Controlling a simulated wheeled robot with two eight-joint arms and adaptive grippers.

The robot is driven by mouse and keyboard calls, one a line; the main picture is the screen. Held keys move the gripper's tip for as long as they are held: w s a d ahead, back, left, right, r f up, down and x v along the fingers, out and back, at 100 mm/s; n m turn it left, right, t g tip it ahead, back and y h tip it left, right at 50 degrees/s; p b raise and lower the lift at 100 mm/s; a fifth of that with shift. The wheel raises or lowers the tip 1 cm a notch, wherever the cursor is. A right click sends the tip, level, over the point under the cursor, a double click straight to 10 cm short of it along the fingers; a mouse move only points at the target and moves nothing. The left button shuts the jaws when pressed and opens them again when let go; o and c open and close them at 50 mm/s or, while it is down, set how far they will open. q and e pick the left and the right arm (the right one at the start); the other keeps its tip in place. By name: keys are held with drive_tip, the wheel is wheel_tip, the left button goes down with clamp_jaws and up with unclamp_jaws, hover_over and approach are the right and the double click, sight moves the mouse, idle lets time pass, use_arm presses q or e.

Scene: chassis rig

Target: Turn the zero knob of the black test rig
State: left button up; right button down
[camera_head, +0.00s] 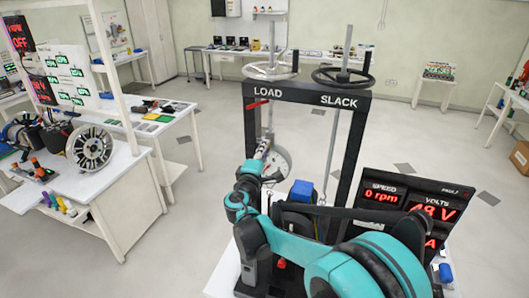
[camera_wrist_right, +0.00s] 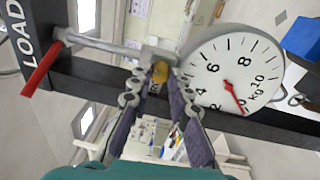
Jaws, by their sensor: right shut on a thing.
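The black test rig (camera_head: 362,130) is a frame marked LOAD and SLACK. A white round spring-scale dial (camera_head: 277,165) hangs inside it; the right wrist view shows the dial (camera_wrist_right: 235,70) with a red pointer aimed at its lower edge. A small brass-yellow knob (camera_wrist_right: 160,72) sits beside the dial at a grey metal block. My right gripper (camera_wrist_right: 160,82) is shut on this knob, its two fingers on either side. In the head view my right gripper (camera_head: 264,152) is small beside the dial, and the knob is hidden. My left gripper is out of view.
Two handwheels, one grey (camera_head: 270,70) and one black (camera_head: 341,76), top the rig. A red lever (camera_wrist_right: 42,68) sticks out near LOAD. A blue block (camera_head: 301,190) stands under the frame. A readout panel (camera_head: 415,205) showing 0 rpm stands right. A white workbench (camera_head: 85,200) is left.

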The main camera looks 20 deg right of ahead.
idle(0.4)
drive_tip(key=c, duration=1.4)
unclamp_jaws()
drive_tip(key=shift+d, duration=0.1)
drive_tip(key=v, duration=1.2)
